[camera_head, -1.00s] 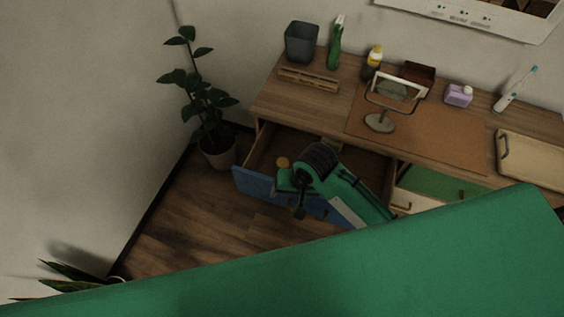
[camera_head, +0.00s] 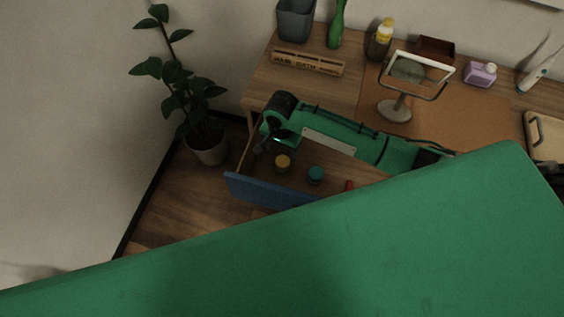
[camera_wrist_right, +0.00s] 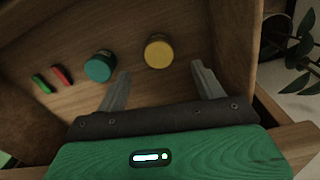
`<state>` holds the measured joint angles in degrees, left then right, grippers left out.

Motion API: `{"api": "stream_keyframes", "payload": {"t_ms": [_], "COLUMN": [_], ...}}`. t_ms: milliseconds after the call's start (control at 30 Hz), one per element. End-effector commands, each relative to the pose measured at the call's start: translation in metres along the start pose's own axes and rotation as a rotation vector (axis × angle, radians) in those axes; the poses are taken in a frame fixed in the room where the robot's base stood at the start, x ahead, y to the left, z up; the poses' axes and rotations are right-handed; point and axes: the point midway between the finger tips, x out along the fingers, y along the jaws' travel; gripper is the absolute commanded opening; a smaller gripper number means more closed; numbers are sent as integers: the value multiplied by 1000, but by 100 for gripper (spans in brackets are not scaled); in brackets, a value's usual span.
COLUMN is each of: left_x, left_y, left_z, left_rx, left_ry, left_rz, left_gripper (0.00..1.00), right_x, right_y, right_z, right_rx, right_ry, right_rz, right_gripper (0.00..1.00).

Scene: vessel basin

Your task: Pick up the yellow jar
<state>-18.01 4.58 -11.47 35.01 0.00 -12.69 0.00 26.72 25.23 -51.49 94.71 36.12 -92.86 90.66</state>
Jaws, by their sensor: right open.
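The yellow jar (camera_head: 283,162) is a small round jar standing in an open drawer with a blue front (camera_head: 268,192). It also shows in the right wrist view (camera_wrist_right: 158,52), seen from above. My right gripper (camera_head: 262,143) is over the drawer's left end, beside the jar in the head view. In the right wrist view my right gripper (camera_wrist_right: 160,72) is open and empty. The jar lies just beyond the gap between its fingertips, apart from both. My left gripper is not in view.
A teal jar (camera_head: 316,174) stands beside the yellow one. A red item (camera_wrist_right: 62,76) and a green item (camera_wrist_right: 41,84) lie farther along the drawer. Drawer walls surround them. A mirror (camera_head: 394,108) and spray bottle (camera_head: 337,24) stand on the desk above. A potted plant (camera_head: 207,146) is at left.

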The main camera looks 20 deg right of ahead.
Motion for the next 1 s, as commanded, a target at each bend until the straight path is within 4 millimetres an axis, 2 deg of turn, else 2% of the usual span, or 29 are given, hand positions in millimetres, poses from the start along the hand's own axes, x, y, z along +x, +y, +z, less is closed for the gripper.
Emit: {"api": "stream_keyframes", "payload": {"t_ms": [67,167,400,467,700,1000], "left_x": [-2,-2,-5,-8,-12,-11], "left_y": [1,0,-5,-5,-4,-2], "left_z": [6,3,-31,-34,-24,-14], "left_rx": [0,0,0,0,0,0], "left_ry": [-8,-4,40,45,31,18], "left_rz": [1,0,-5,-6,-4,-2], "left_gripper": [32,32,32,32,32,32], "right_x": [15,29,46,53,86,92], "right_y": [1,0,1,2,3,3], "right_z": [0,1,0,0,0,0], "right_rx": [0,-1,-2,-2,-2,-2], "right_ry": [0,-1,-1,0,0,1], "right_rz": [2,1,0,2,0,-2], "right_gripper": [70,70,70,70,70,70]}}
